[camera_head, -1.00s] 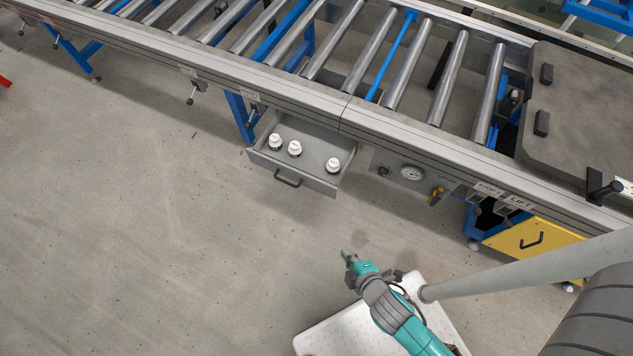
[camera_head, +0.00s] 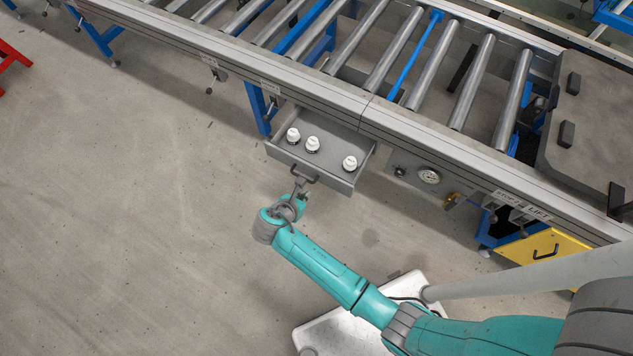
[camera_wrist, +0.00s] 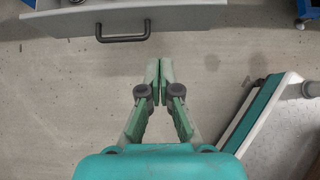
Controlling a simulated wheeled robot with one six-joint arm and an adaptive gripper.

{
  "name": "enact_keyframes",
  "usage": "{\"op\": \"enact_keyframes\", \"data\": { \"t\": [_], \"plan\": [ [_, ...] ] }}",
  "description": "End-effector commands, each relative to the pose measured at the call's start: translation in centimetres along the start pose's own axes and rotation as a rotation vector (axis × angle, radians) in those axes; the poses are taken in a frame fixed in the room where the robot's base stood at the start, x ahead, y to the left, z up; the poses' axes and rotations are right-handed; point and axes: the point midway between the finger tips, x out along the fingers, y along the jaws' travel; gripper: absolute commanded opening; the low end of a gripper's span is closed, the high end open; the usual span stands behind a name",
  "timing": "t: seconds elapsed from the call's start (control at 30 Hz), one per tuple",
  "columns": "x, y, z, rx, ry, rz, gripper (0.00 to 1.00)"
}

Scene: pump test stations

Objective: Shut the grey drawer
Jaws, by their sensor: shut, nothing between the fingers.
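The grey drawer (camera_head: 318,172) stands pulled out under the roller conveyor's side rail. Three white capped parts (camera_head: 312,145) stand inside it. Its dark bar handle (camera_head: 304,175) is on the front face. The drawer front (camera_wrist: 180,18) and the handle (camera_wrist: 123,38) also show at the top of the wrist view. My gripper (camera_head: 298,188) is just in front of the drawer front, near the handle. In the wrist view my gripper (camera_wrist: 159,62) is shut and empty, its fingertips pointing toward the drawer, below and right of the handle, with floor visible between.
The conveyor (camera_head: 340,90) runs above the drawer. A blue leg (camera_head: 258,108) stands left of the drawer. The floor in front is clear.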

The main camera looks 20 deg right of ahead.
Motion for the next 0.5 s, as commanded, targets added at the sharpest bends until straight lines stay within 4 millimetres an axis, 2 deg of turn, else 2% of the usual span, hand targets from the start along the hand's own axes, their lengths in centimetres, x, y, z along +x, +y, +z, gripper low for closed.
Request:
{"op": "enact_keyframes", "data": {
  "t": [0.17, 0.5],
  "plan": [
    [2.0, -0.1, 0.0, -0.002, 0.000, -0.005, 0.00],
    [8.3, -0.1, 0.0, 0.000, 0.001, -0.005, 0.00]
  ]
}}
